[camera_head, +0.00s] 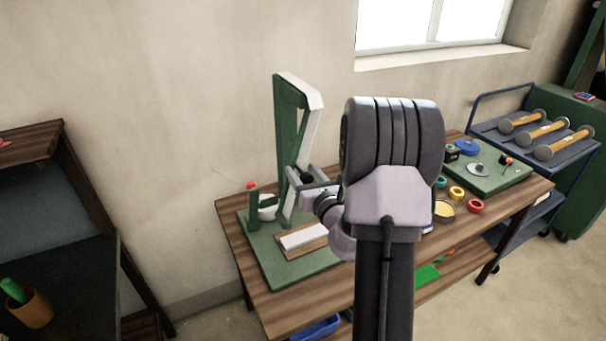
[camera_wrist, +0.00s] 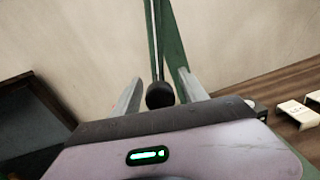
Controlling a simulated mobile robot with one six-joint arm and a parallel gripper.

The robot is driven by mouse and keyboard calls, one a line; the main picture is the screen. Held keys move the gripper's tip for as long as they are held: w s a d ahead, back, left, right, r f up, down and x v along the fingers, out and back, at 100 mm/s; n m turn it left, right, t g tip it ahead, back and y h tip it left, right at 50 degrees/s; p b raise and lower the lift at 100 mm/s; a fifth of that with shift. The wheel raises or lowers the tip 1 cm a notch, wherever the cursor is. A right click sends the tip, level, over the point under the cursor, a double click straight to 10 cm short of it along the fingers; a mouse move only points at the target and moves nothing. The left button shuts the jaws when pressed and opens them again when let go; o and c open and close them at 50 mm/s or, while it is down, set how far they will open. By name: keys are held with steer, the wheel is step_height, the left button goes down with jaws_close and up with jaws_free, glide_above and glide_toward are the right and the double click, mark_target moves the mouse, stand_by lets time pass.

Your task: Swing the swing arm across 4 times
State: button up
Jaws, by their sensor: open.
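The swing arm (camera_head: 289,130) is a tall green and white frame standing raised and slightly tilted on a green base (camera_head: 295,275) on the wooden bench. In the wrist view its green bars (camera_wrist: 174,45) rise behind a round black knob (camera_wrist: 160,95). My gripper (camera_wrist: 160,78) is open, with one finger on each side of the knob. I cannot tell whether either finger touches it. In the head view my gripper (camera_head: 309,183) is beside the frame's lower part, partly hidden by my arm.
A red-tipped green post (camera_head: 253,208) stands at the base's left. A white block (camera_head: 303,237) lies on the base in front. Coloured rings (camera_head: 475,206) and a green tray (camera_head: 510,180) are to the right. A wall is behind the bench (camera_head: 235,235).

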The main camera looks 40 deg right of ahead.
steer(key=shift+c, duration=0.2)
jaws_close()
stand_by(1.2)
